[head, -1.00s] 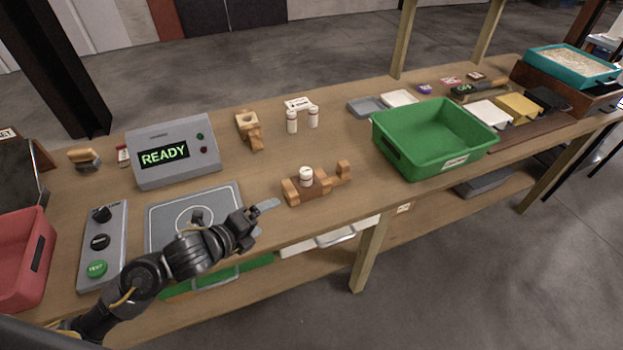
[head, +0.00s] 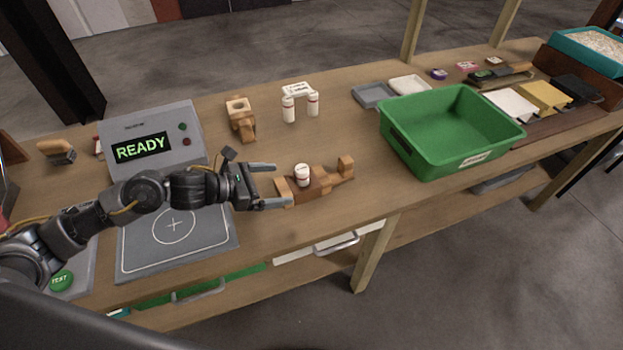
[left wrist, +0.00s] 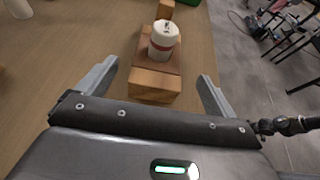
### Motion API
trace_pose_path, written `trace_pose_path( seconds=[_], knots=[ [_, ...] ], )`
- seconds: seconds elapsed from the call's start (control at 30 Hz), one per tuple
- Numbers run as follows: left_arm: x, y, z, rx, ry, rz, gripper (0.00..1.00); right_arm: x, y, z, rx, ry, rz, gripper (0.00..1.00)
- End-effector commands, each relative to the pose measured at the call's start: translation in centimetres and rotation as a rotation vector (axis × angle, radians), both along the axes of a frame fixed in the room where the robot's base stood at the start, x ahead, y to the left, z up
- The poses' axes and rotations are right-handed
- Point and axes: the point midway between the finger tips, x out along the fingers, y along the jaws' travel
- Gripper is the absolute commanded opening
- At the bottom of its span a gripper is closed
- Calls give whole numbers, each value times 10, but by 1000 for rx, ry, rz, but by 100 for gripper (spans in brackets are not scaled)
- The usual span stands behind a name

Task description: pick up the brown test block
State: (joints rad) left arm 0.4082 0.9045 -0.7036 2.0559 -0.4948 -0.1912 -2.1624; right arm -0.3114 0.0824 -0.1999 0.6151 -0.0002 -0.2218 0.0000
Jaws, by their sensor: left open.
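The brown test block (head: 321,184) lies on the bench near its front edge, between lighter wooden end pieces. A white bottle with a red band (head: 302,174) stands upright on top of it. My left gripper (head: 281,184) is open and empty, just left of the block's near end piece (head: 283,190), its fingers pointing toward it. In the left wrist view, the brown block (left wrist: 172,67) with its bottle (left wrist: 163,40) lies ahead between the spread fingers, with the light wooden end (left wrist: 154,85) nearest. Contact with the fingers is not apparent. My right gripper is not in view.
A grey READY box (head: 150,142) and a flat grey plate with a circle (head: 140,255) are on the left. A wooden holder (head: 241,120) and white bottles (head: 289,108) stand behind. A green bin (head: 440,150) stands to the right. Bare bench lies between.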

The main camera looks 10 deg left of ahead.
Motion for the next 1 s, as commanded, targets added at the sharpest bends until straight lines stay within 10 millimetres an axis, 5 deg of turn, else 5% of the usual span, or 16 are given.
trace_pose_path(
  seconds=[0.2, 0.47, 0.9, 1.0],
  knots=[
    [5, -7, -3, 1, -1, -3, 93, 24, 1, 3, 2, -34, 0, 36],
    [24, -29, -12, -3, 3, -3, 93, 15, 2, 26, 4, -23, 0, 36],
    [35, -44, -25, 0, 0, -4, 93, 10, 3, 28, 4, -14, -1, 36],
    [35, -44, -25, 0, 0, -4, 80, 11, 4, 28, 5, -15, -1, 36]
  ],
)
